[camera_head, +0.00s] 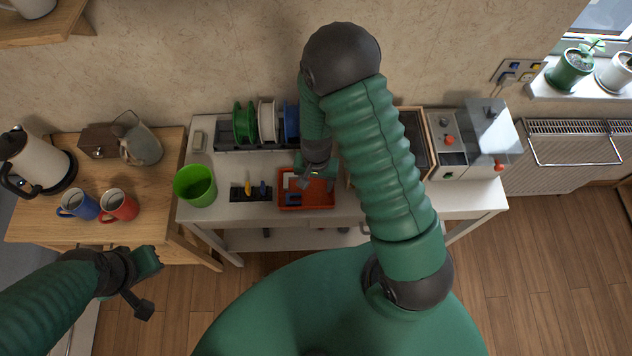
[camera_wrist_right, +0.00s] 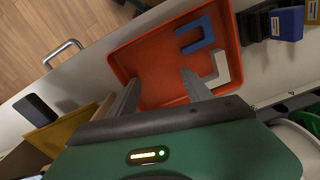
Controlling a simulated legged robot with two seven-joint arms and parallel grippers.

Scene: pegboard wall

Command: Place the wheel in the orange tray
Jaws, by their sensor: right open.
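The orange tray (camera_head: 318,200) lies on the white table. It also shows in the right wrist view (camera_wrist_right: 160,52), holding a blue U-shaped piece (camera_wrist_right: 195,36) and a white L-shaped piece (camera_wrist_right: 217,70). I cannot make out a wheel for certain in either view. My right gripper (camera_head: 312,182) is over the tray's back part; in the right wrist view its two fingers (camera_wrist_right: 161,80) are apart, with nothing visible between them.
Left of the tray are a small tool holder (camera_head: 250,191) and a green bucket (camera_head: 195,186). Behind stand a green spool (camera_head: 244,122), a white spool (camera_head: 267,120) and a blue one (camera_head: 291,122). A grey machine (camera_head: 487,140) stands at the right. My right arm hides part of the table.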

